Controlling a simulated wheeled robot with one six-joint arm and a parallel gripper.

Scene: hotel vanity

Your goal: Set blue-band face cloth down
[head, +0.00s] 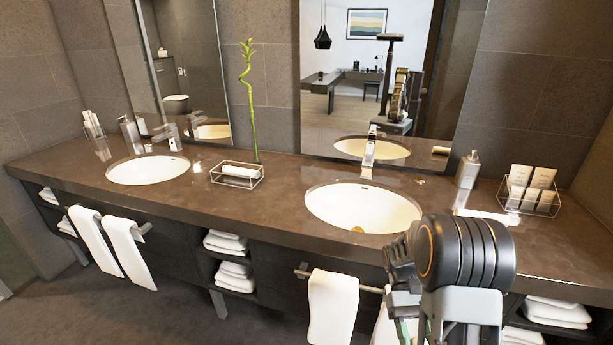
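No cloth with a clear blue band shows in the head view. A flat white item (487,215) lies on the dark counter right of the right basin, partly behind my arm; I cannot tell whether it is a cloth. A white rolled or folded item (240,171) lies in the low wire basket (236,181) between the basins. My arm fills the lower right, in front of the counter edge. I cannot make out my gripper's fingers or anything held in them.
Two white basins (148,170) (363,207) are set into the counter (275,205). A soap dispenser (468,170) and a wire rack (541,205) of bottles or tubes stand at the right. White towels (331,305) hang below the front edge. A bamboo stalk (250,110) rises behind the basket.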

